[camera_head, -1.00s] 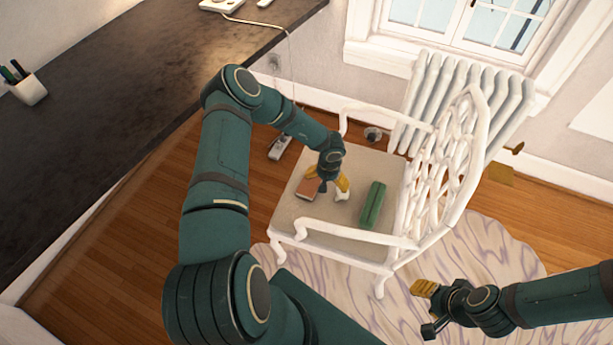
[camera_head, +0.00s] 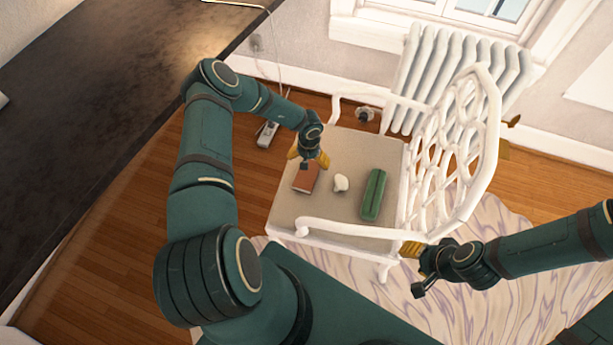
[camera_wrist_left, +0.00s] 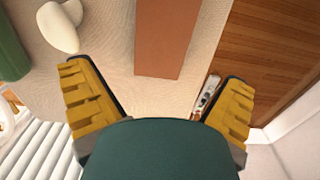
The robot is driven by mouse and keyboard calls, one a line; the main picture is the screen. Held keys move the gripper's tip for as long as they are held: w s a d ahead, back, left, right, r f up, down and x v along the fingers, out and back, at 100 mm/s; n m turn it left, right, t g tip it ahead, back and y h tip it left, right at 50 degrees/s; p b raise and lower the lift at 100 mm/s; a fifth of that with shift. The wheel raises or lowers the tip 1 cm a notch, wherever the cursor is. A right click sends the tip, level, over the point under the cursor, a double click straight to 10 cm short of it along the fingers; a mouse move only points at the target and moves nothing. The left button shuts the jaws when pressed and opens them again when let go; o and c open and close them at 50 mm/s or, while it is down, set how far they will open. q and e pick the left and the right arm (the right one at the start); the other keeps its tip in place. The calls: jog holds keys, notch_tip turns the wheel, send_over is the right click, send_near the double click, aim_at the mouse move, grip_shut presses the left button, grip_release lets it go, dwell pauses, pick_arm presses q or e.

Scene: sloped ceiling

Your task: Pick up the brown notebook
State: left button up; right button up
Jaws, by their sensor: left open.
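The brown notebook (camera_head: 306,177) lies on the left part of the chair's beige seat (camera_head: 325,213). My left gripper (camera_head: 308,158) is open above the notebook's far end and partly covers it in the head view. In the left wrist view the notebook (camera_wrist_left: 170,38) runs between the two yellow fingers of the left gripper (camera_wrist_left: 158,100), with gaps on both sides; it is not held. My right gripper (camera_head: 415,262) is low beside the chair's front right, its yellow fingers partly seen; I cannot tell its opening.
A small white object (camera_head: 341,183) and a green case (camera_head: 373,195) lie on the seat right of the notebook. White armrests (camera_head: 350,229) and a lattice backrest (camera_head: 455,150) border the seat. A radiator (camera_head: 455,75) stands behind. A dark counter (camera_head: 90,90) is at left.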

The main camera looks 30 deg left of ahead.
aim_at(307, 174)
pick_arm(q)
notch_tip(307, 174, down, 3)
jog(key=shift+f, duration=0.1)
jog(key=shift+s+f+b, duration=0.25)
jog(key=shift+f+b, duration=0.2)
jog(key=shift+f, duration=0.85)
jog(key=shift+s+f+b, duration=0.2)
jog(key=shift+f+b, duration=0.2)
jog(key=shift+f, duration=0.9)
jog(key=shift+r, duration=0.1)
jog(key=c, duration=1.2)
